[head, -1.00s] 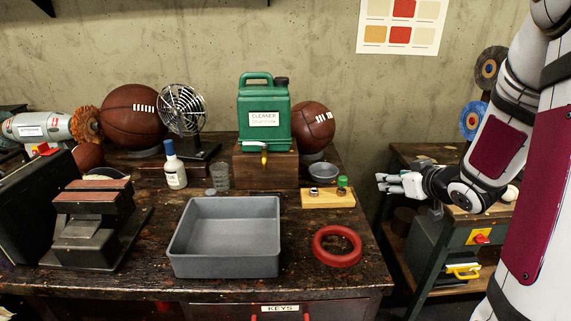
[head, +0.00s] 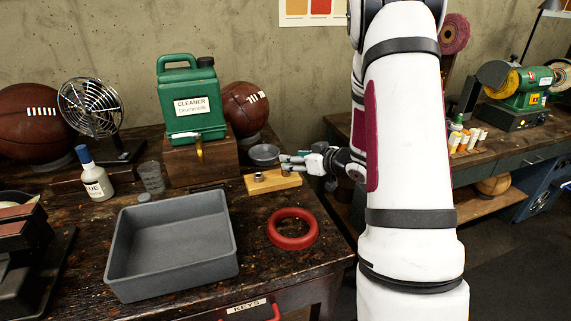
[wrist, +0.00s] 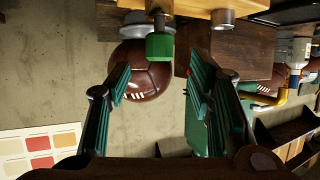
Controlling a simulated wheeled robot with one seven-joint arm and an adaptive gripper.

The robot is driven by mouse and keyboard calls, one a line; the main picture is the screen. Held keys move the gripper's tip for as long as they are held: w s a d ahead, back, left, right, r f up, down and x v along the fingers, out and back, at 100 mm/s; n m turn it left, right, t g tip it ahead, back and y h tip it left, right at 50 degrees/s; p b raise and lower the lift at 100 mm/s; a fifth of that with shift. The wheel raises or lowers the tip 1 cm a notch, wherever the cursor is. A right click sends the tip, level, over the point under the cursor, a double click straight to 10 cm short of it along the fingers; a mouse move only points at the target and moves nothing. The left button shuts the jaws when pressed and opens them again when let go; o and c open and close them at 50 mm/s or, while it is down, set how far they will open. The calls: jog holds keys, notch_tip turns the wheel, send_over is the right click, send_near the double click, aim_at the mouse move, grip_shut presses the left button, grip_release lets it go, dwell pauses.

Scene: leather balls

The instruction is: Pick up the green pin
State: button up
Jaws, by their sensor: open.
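The green pin (wrist: 160,44) shows in the wrist view as a bright green cylinder on a wooden block (head: 268,184), beside a small metal ring piece (head: 259,177). The block also shows in the wrist view (wrist: 190,8), which is upside down. My gripper (head: 288,162) is open and empty at the block's right end. In the wrist view my gripper (wrist: 158,80) has its two teal-padded fingers spread, with the pin in line with the gap, just beyond the fingertips and not touching. In the head view my gripper seems to hide the pin.
A metal bowl (head: 264,154) and a ball (head: 243,105) are close behind. A red ring (head: 293,229) and grey tray (head: 172,248) lie in front.

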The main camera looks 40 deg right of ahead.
jog(key=shift+f+x, duration=0.15)
jog(key=shift+x, duration=1.15)
jog(key=shift+f+x, duration=0.15)
jog(key=shift+x, duration=1.2)
jog(key=shift+s+d, duration=0.1)
jog(key=shift+s, duration=0.1)
grip_shut()
